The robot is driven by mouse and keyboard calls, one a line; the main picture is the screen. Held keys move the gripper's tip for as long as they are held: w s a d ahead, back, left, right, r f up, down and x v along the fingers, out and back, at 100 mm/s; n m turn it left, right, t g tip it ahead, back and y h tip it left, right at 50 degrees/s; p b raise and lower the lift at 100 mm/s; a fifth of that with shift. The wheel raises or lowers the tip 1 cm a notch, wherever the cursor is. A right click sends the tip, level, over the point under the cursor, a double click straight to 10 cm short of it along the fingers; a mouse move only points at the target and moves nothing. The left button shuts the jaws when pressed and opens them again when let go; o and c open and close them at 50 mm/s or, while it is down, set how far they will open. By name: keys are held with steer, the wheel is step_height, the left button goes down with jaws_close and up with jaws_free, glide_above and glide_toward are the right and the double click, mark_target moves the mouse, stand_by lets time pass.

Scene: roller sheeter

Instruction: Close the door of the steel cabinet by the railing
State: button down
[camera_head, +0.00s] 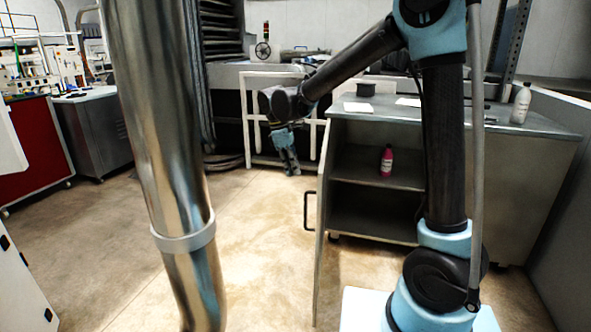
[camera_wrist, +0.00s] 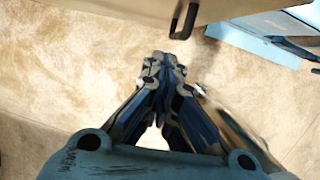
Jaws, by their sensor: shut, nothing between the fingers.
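The grey steel cabinet (camera_head: 450,128) stands at the right of the head view, its shelves exposed. Its door (camera_head: 321,230) stands open and is seen almost edge-on, swung out toward the camera. A dark bar handle (camera_head: 308,211) sticks out from the left face of the door; it also shows at the top of the wrist view (camera_wrist: 184,18). My gripper (camera_head: 290,170) hangs pointing down, left of the door and beyond the handle. Its fingers (camera_wrist: 165,60) are together and empty, apart from the handle. A white railing (camera_head: 247,120) stands behind it.
A pink bottle (camera_head: 387,160) stands on the cabinet shelf and a white bottle (camera_head: 521,103) on its top. A large shiny metal pipe (camera_head: 165,150) stands at the left front. The floor (camera_head: 245,225) between the pipe and the door is clear.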

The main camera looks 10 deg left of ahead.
steer(key=d+f, duration=0.6)
steer(key=f, duration=0.1)
steer(key=shift+w, duration=0.3)
